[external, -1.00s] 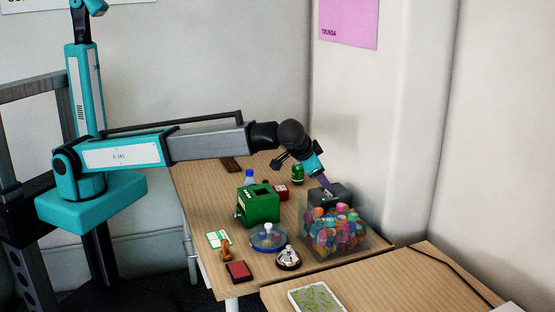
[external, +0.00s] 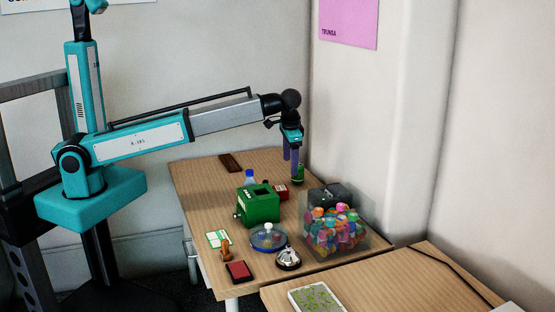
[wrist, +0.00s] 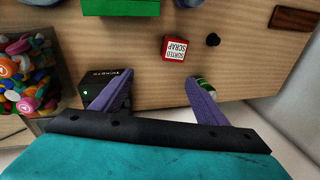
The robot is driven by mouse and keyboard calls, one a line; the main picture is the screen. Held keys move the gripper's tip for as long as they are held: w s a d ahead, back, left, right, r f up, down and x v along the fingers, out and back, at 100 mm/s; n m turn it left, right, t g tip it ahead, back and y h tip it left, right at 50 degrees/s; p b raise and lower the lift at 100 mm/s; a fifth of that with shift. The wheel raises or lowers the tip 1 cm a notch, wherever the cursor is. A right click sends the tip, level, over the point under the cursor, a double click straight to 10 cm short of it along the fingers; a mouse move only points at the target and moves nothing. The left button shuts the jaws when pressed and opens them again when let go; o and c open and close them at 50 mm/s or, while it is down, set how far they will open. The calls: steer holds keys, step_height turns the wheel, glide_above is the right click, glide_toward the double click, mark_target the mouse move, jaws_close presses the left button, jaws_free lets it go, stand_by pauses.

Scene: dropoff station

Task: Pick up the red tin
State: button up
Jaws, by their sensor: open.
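The red tin (external: 282,192) is a small box standing on the desk behind the green box. In the wrist view the red tin (wrist: 175,50) has a white label reading "SORTED SCRAP" and lies just beyond my fingertips. My gripper (external: 291,163) points down above the desk's far right part, higher than the tin and a little to its right. The wrist view shows my gripper (wrist: 160,78) open, with nothing between its two purple fingers.
A green can (external: 299,178) stands near my fingers, partly hidden by one. A green box (external: 262,208) stands in front of the tin. A clear bin of colourful items (external: 335,235) and a black box (wrist: 96,92) are nearby. A small black knob (wrist: 212,40) is beside the tin.

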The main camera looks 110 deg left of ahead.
steer(key=s+a+f+h, duration=0.1)
steer(key=s+a+h, duration=0.1)
steer(key=s, duration=0.3)
steer(key=shift+s+a+t, duration=0.4)
steer(key=shift+a, duration=0.5)
steer(key=shift+f, duration=0.1)
steer(key=p, duration=0.1)
glide_above(281, 188)
step_height(281, 188, down, 7)
steer(key=shift+s+d+f, duration=0.15)
steer(key=shift+f, duration=0.65)
steer(key=shift+f+p, duration=0.75)
steer(key=shift+f, duration=1.85)
steer(key=c, duration=1.2)
